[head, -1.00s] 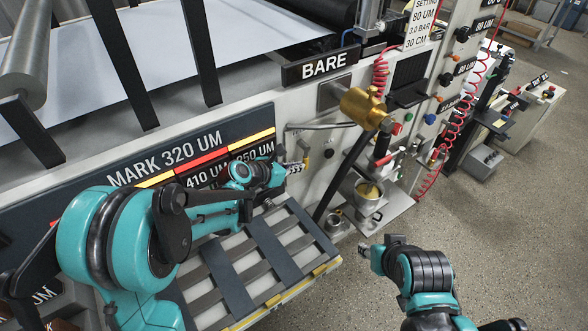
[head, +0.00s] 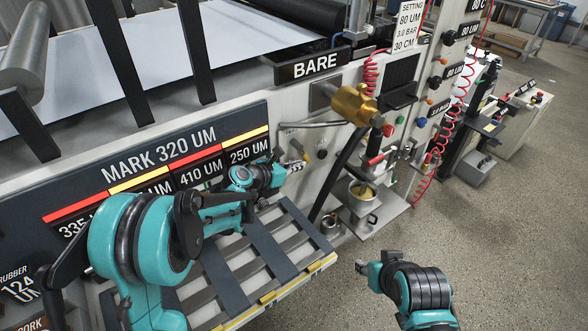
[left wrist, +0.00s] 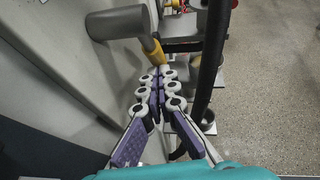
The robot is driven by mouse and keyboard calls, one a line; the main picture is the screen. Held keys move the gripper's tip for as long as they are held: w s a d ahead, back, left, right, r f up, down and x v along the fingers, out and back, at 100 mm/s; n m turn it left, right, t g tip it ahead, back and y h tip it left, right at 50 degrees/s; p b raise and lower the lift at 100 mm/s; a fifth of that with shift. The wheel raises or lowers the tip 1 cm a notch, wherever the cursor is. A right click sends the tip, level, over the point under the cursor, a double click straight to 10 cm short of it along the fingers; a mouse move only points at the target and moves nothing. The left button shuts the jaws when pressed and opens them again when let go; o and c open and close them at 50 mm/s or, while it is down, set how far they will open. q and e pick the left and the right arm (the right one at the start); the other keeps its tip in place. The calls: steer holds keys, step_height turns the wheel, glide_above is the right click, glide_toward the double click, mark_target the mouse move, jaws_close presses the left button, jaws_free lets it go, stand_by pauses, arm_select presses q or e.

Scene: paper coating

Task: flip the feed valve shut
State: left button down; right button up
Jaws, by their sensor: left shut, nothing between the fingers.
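The lever joins a thick grey cylinder (left wrist: 116,23) on the panel. The brass fitting (head: 355,104) sits higher and to the right; no label marks which part is the feed valve. My right gripper (head: 363,267) is low over the floor, its jaws too small to read.
A black hose (head: 344,165) runs down right of my left gripper, also close by in the left wrist view (left wrist: 211,70). A metal cup (head: 362,192) stands on a shelf below the brass fitting. A slatted rack (head: 262,245) lies below my left arm. Open floor (head: 450,225) is at right.

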mark_target(309, 160)
arm_select(q)
steer(key=shift+w+d+r, duration=0.2)
steer(key=shift+w+d, duration=0.35)
steer(key=shift+d, duration=0.25)
steer(key=shift+w+d+r, duration=0.15)
steer(key=shift+w+d, duration=0.35)
steer(key=shift+d, duration=0.3)
steer(key=shift+w+d+r, duration=0.1)
steer(key=shift+w+d, duration=0.1)
steer(key=shift+d, duration=0.05)
steer(key=shift+d+r, duration=0.1)
stand_by(0.5)
steer(key=v, duration=1.2)
steer(key=shift+f, duration=0.3)
